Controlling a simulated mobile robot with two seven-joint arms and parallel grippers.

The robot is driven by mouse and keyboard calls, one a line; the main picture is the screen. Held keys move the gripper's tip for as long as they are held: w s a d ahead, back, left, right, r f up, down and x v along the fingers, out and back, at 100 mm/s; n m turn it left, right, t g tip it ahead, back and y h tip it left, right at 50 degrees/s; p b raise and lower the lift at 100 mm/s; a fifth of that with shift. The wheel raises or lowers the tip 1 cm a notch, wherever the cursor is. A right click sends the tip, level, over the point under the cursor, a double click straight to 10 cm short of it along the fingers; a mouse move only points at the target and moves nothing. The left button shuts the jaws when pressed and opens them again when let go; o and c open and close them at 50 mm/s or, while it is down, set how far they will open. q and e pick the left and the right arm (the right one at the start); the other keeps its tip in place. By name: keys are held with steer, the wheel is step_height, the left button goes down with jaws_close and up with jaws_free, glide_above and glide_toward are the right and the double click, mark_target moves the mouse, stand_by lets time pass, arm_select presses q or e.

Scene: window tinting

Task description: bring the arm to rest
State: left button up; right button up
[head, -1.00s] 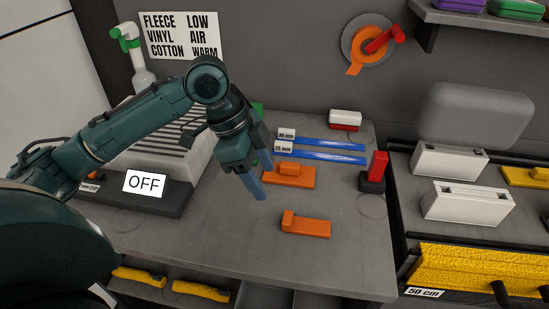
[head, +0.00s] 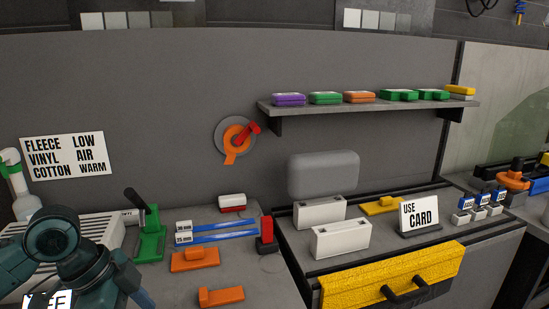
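My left arm shows at the lower left in the head view, in front of the vented white unit (head: 105,228). Its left gripper (head: 140,292) is at the bottom edge, partly cut off, with blue finger parts showing. I cannot make out whether its fingers are apart, and no object shows in it. It is left of the orange tools on the bench. My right gripper is not in view.
The grey bench (head: 265,290) holds two orange tools (head: 195,260), blue strips (head: 235,230), a green tool (head: 150,240) and a red-and-black piece (head: 266,236). A yellow drawer front (head: 350,278), white holders (head: 340,240) and a "USE CARD" sign (head: 419,213) are right. A shelf (head: 370,107) juts out above.

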arm_select(q)
steer(key=s+d+f+n+t, duration=0.1)
steer(key=s+d+f+n, duration=0.1)
steer(key=s+d+f, duration=0.3)
steer(key=s+d+f+n+t, duration=0.1)
steer(key=d+f+n, duration=0.1)
steer(key=f, duration=0.6)
steer(key=s+a+f+n+y, duration=0.4)
steer(key=s+a+f+n, duration=0.2)
steer(key=s+n, duration=0.35)
steer(key=w+d+f+m+t+h+p, duration=0.1)
steer(key=w+d+f+t+h, duration=0.2)
steer(key=w+d+f+t, duration=0.1)
steer(key=shift+w+d+f+m+t+p, duration=0.45)
steer(key=shift+d+t, duration=0.65)
steer(key=shift+t, duration=0.6)
